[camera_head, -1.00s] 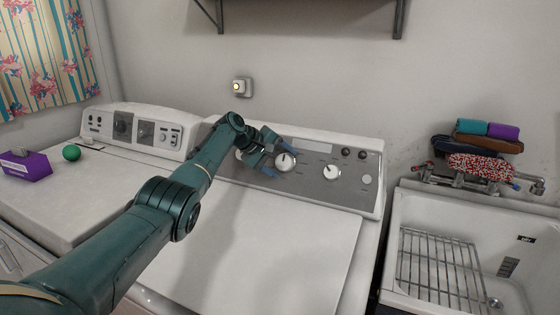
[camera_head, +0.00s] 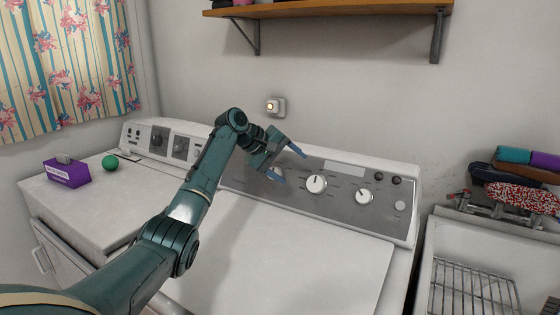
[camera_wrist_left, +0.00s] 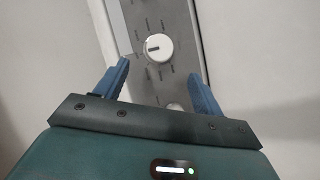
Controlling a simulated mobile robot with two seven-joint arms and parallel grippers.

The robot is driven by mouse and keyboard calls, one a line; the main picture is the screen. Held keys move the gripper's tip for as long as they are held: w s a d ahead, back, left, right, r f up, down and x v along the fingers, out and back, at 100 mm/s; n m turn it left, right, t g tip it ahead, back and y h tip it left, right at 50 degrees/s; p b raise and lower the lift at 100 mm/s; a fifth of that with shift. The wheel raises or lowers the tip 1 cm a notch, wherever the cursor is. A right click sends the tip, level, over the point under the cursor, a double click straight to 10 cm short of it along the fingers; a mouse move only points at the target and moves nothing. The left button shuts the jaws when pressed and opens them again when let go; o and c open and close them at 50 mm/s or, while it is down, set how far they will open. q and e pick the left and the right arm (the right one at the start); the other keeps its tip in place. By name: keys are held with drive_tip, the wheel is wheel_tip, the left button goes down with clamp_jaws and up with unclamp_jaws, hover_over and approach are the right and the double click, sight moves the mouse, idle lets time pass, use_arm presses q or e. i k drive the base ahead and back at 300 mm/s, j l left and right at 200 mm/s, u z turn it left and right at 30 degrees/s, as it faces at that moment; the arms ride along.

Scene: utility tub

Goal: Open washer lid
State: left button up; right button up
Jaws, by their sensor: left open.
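The washer lid (camera_head: 330,262) is a flat white panel, shut on top of the washer in the head view. The washer's grey control panel (camera_head: 338,204) with white knobs stands behind it. My left gripper (camera_head: 289,165) is open and empty in front of the control panel, above the back of the lid, covering part of a knob. In the left wrist view its blue fingers (camera_wrist_left: 159,84) are spread, with a white knob (camera_wrist_left: 159,47) of the panel beyond them. My right gripper is not in view.
A second white machine (camera_head: 95,200) stands at left, with a purple tissue box (camera_head: 68,174) and a green ball (camera_head: 110,162) on it. A sink with a wire rack (camera_head: 470,290) is at right. A wooden shelf (camera_head: 330,10) hangs above.

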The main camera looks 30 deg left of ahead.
sight(253, 257)
drive_tip(key=k, duration=1.5)
